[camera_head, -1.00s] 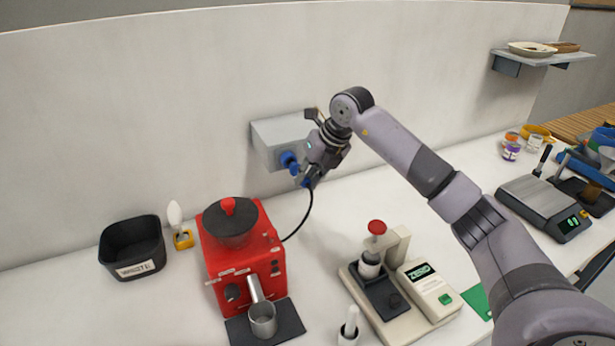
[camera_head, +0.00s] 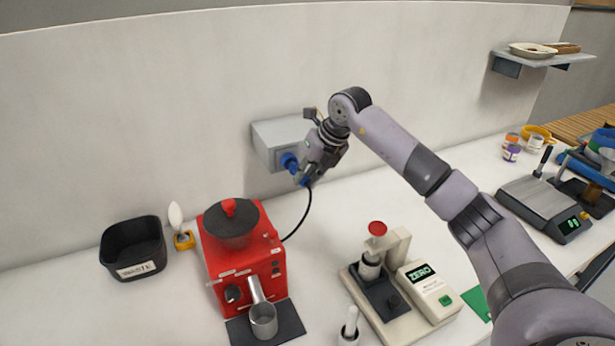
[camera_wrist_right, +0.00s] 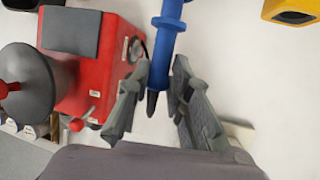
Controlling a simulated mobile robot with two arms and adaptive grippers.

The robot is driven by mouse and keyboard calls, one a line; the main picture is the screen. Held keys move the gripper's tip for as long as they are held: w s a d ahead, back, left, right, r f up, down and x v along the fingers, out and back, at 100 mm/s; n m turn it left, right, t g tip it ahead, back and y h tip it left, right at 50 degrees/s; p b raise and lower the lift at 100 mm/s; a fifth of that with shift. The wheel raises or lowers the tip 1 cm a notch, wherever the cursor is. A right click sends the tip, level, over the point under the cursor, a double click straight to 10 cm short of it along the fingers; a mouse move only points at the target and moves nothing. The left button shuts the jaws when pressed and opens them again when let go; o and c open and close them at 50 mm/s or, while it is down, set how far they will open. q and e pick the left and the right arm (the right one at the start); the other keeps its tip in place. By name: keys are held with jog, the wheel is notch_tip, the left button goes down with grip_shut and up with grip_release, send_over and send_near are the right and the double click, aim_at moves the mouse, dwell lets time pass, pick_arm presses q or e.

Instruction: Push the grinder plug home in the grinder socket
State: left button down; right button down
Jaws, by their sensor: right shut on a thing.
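The blue grinder socket (camera_head: 289,161) sticks out of a grey box (camera_head: 277,132) on the wall. My right gripper (camera_head: 303,177) is right beside it, shut on the blue grinder plug (camera_head: 306,182). In the right wrist view the plug (camera_wrist_right: 161,62) lies between the two fingers (camera_wrist_right: 161,88), its black cable end toward my palm. A blue collar shows farther along the same line; whether the plug is fully seated cannot be told. The black cable (camera_head: 305,212) runs down to the red grinder (camera_head: 240,262). My left gripper is not in view.
A black waste bin (camera_head: 133,248) and a white-bristled brush (camera_head: 178,225) stand left of the grinder.

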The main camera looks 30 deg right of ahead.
jog(key=shift+w+d+r+p, duration=0.1)
jog(key=shift+w+p, duration=0.2)
jog(key=shift+w, duration=0.95)
jog(key=c, duration=1.4)
grip_release()
jog(key=shift+w, duration=0.1)
jog(key=v, duration=1.2)
